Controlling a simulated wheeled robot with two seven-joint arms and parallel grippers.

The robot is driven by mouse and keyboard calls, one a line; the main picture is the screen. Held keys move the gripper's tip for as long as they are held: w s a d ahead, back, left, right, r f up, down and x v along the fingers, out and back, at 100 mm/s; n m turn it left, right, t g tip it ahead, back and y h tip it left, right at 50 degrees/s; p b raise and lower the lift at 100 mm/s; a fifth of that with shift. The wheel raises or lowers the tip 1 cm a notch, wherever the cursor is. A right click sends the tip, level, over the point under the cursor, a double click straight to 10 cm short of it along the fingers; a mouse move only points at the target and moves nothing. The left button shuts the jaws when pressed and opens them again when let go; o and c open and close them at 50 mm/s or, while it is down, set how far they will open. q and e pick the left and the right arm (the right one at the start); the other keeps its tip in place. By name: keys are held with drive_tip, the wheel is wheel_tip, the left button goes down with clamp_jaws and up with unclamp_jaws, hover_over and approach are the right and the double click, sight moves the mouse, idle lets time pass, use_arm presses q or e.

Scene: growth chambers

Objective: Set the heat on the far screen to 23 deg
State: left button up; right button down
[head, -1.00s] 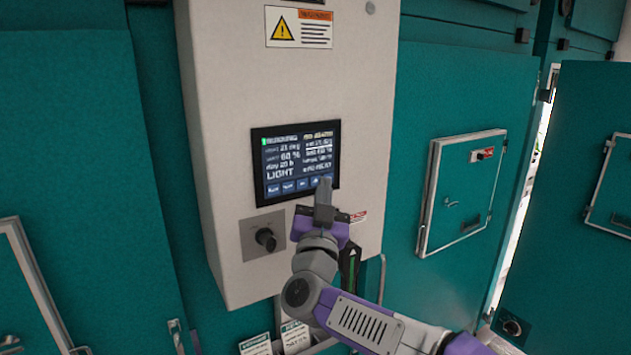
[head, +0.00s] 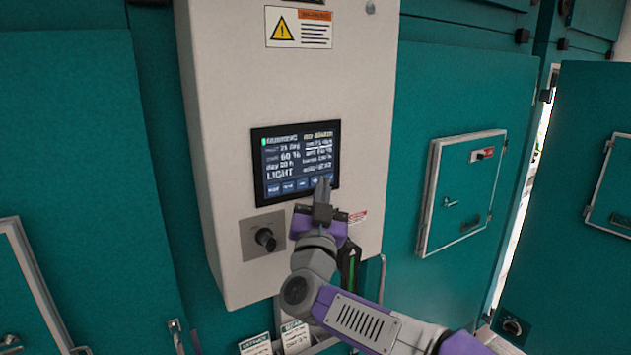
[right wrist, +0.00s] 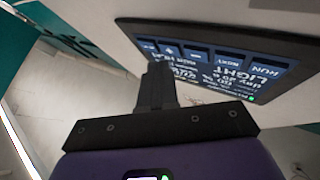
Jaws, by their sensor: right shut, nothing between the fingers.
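The screen (head: 297,160) is a dark panel with white text on a light grey control box. A line on it reads about 21 deg, another 60 %, and LIGHT shows below. A row of blue buttons runs along its bottom edge. My right gripper (head: 323,186) is shut and empty, its fingertips at the lower right of the screen over the right end of the button row. In the right wrist view the fingers (right wrist: 157,82) point at the screen (right wrist: 225,62), which appears upside down. I cannot tell whether they touch it. My left gripper is not in view.
A black knob (head: 265,239) on a grey plate sits below the screen. A warning label (head: 299,27) is above it. Teal chamber walls surround the box, with a small framed hatch (head: 462,190) to the right. An open teal door (head: 572,200) stands at far right.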

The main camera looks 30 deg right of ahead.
drive_tip(key=shift+w, duration=0.25)
drive_tip(key=shift+w, duration=0.25)
idle(0.7)
drive_tip(key=shift+s, duration=0.1)
drive_tip(key=shift+s+b, duration=0.35)
drive_tip(key=shift+s, duration=0.3)
drive_tip(key=s+b, duration=0.1)
drive_tip(key=s, duration=0.1)
drive_tip(key=s+b, duration=0.1)
drive_tip(key=s, duration=0.2)
drive_tip(key=shift+d, duration=0.2)
idle(0.6)
